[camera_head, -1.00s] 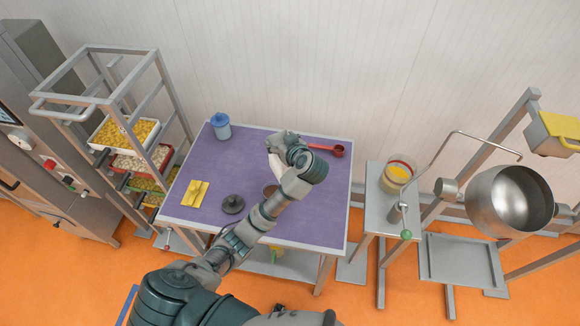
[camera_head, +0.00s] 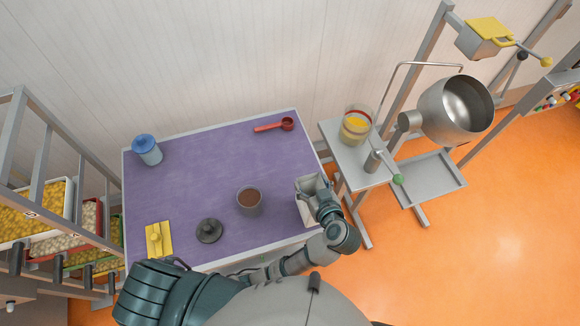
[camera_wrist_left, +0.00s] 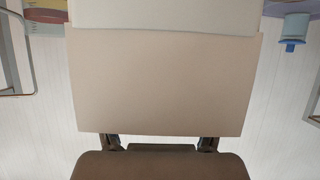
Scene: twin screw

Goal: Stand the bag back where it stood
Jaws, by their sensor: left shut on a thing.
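The bag (camera_head: 308,213) is pale and boxy. It is at the right edge of the purple table, and I cannot tell whether its base touches the top. My left gripper (camera_head: 317,191) is shut on it and hides part of it. In the left wrist view the bag's plain beige side (camera_wrist_left: 165,82) fills the middle, just beyond the two fingers (camera_wrist_left: 159,143). My right gripper is not in view.
On the purple table (camera_head: 195,185) stand a blue-lidded jar (camera_head: 147,150), a brown-filled cup (camera_head: 250,201), a dark lid (camera_head: 209,231), a yellow cloth (camera_head: 159,240) and a red scoop (camera_head: 275,126). A side stand (camera_head: 345,160) holds a glass jar (camera_head: 355,126).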

